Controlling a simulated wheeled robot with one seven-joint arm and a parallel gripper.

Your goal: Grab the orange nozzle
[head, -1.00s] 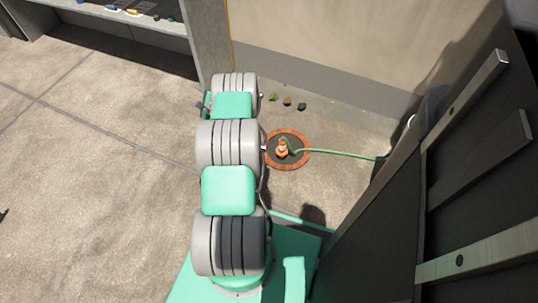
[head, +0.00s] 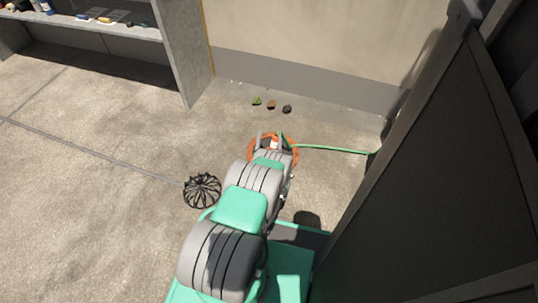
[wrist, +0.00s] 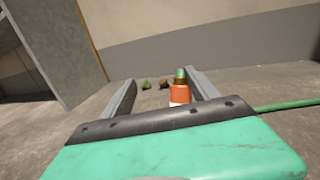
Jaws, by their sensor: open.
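The orange nozzle (wrist: 180,94) stands upright in the wrist view, with a green top and a pale band. It shows between the two fingers of my gripper (wrist: 160,90), nearer the right finger. My gripper is open and nothing is clamped in it. In the head view the nozzle (head: 274,143) is mostly hidden behind my gripper (head: 270,142) and arm. I cannot tell whether a finger touches the nozzle.
Several small leaf-like or stone-like bits (head: 271,104) lie near the wall. A black wire basket-like drain guard (head: 202,190) is left of my arm. A shelf (head: 90,28) stands back left. Open floor lies left.

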